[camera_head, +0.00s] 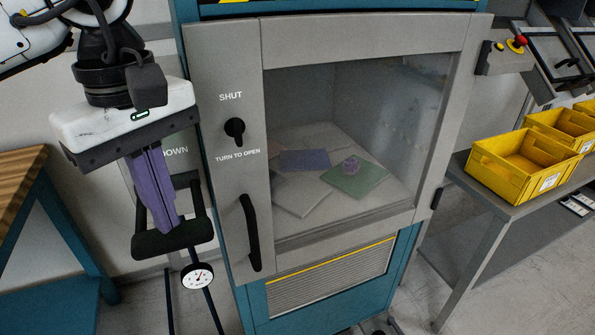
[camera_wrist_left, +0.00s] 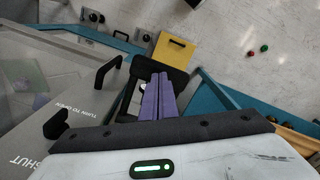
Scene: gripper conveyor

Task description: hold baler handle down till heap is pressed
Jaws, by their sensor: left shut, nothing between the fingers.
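The baler is a teal cabinet with a grey door (camera_head: 222,60) and a window. Behind the glass lies a low heap of flat sheets: a blue one (camera_head: 305,160), a green one (camera_head: 355,182) and pale ones, with a small purple piece on top. The baler handle (camera_head: 205,205) is a black loop left of the door, beside lettering that reads "DOWN". My left gripper (camera_head: 168,228) is shut and empty, its purple fingers pointing down at the loop's lower bar. Whether they touch it I cannot tell. The wrist view shows the fingers (camera_wrist_left: 160,85) against the black handle (camera_wrist_left: 143,72). My right gripper is out of view.
A black knob (camera_head: 235,129) marked SHUT and a door grip (camera_head: 250,232) are on the door. A round gauge (camera_head: 197,276) sits below the handle. Yellow bins (camera_head: 500,178) stand on a grey bench at right. A wooden-topped table (camera_head: 18,180) is at left.

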